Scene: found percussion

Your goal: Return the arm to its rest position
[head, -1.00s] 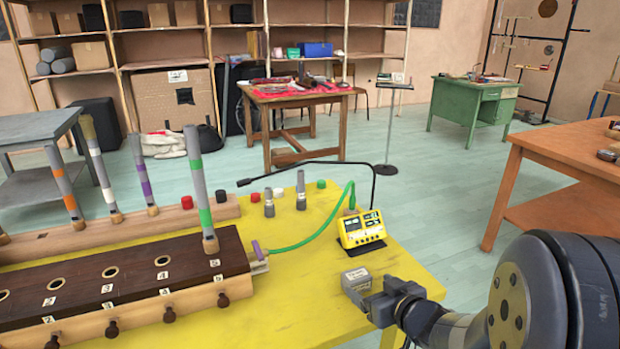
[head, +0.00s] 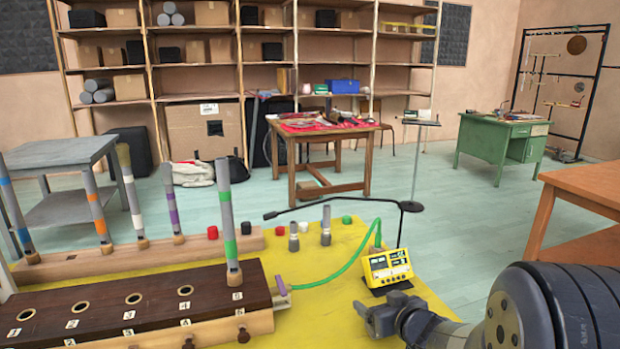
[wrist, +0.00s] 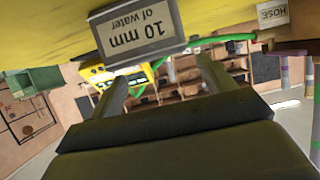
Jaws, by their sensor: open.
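My gripper (head: 369,316) is at the lower right of the head view, over the near right part of the yellow table (head: 330,322). In the wrist view my gripper (wrist: 160,72) shows two fingers spread apart with nothing held between them. A grey block with a label reading "10 mm of water" (wrist: 138,32) appears upside down above the fingers in the wrist view, apart from their gap. I cannot make the block out in the head view. My arm is bent at the lower right of the head view.
A yellow meter box (head: 388,268) with a green hose (head: 345,265) stands just beyond my gripper. A dark wooden tube rack (head: 150,305) fills the left of the table. An orange-brown table (head: 590,188) is at right. Pale floor (head: 470,215) lies open beyond.

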